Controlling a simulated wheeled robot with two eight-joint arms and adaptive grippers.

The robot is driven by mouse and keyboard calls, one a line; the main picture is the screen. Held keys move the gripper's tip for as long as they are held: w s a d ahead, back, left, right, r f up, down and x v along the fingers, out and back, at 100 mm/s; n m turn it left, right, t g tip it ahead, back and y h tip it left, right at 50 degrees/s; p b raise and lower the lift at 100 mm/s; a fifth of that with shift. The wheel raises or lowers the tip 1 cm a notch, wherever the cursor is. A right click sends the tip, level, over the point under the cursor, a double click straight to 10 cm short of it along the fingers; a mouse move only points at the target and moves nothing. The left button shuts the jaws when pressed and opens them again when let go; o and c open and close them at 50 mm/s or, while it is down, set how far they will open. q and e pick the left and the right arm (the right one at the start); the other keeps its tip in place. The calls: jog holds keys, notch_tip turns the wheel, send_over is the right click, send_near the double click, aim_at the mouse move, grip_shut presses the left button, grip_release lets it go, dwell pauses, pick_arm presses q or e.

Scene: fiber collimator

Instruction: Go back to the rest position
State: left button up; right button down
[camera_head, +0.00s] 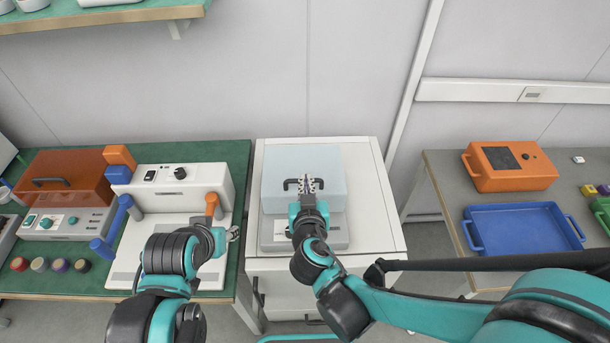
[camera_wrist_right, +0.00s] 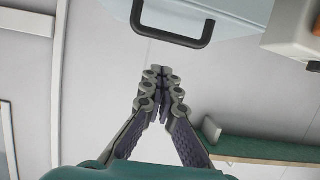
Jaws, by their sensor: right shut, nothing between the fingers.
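My right gripper (camera_head: 306,184) is in front of the black handle (camera_head: 291,185) of a pale blue lid in the head view. In the right wrist view its fingers (camera_wrist_right: 161,75) come together at the tips with nothing between them. There the handle (camera_wrist_right: 172,38) is beyond the fingertips, with a visible gap. My left gripper (camera_head: 232,234) is low at the front of the white device on the green bench; its fingers are small and partly hidden by the wrist, so their opening is unclear.
The pale blue lid (camera_head: 328,165) covers a grey device (camera_head: 335,238) on a white cabinet (camera_head: 385,220). The green bench at left holds a white device (camera_head: 155,220) and an orange-lidded box (camera_head: 62,180). A blue tray (camera_head: 520,230) and orange case (camera_head: 510,178) lie on the right table.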

jog(key=s+f, duration=0.1)
jog(key=s, duration=0.5)
jog(key=d+f+m+g+h, duration=0.1)
jog(key=d+f+g, duration=0.1)
jog(key=d, duration=0.4)
jog(key=d+f+g+h, duration=0.1)
jog(key=d+g, duration=0.2)
jog(key=d, duration=0.3)
jog(key=s+d+r+g+y+b, duration=0.1)
jog(key=s+d+r+g+y, duration=0.1)
jog(key=s+d, duration=0.2)
jog(key=shift+s+n, duration=0.3)
jog(key=shift+s, duration=0.75)
